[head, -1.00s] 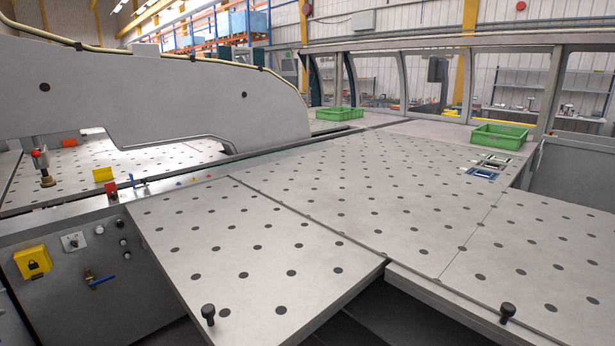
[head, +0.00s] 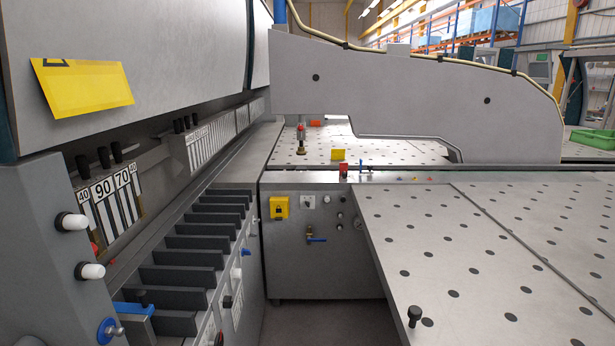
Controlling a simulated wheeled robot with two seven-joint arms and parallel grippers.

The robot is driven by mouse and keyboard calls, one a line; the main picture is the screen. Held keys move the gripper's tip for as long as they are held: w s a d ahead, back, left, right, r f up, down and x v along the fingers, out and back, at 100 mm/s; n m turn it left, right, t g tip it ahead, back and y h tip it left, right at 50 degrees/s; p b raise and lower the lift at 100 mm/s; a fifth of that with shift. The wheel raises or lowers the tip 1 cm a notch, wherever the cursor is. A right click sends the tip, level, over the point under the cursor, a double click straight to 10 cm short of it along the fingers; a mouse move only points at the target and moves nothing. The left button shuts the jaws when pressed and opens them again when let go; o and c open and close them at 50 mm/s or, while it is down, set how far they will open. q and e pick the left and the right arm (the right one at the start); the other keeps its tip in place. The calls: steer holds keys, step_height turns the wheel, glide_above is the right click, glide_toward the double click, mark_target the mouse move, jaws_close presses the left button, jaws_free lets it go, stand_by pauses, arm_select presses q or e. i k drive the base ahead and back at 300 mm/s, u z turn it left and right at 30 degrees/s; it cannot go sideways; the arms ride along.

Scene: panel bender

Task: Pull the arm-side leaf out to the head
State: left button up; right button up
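The perforated steel table leaf (head: 455,275) nearest the big grey arm lies flat at the lower right, with dark round dots over its top. A black knob (head: 414,316) stands upright near its front left corner. A seam separates it from the perforated table (head: 560,215) to its right. The big grey arm (head: 410,95) reaches across the back above another perforated surface. The machine head (head: 130,60) stands at the left. A gap with floor lies between the head side and the leaf. Neither of my grippers is in view.
A row of dark slotted blocks (head: 190,260) runs along the head. Bare floor (head: 315,325) shows below.

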mark_target(450, 274)
steer(key=z, duration=1.3)
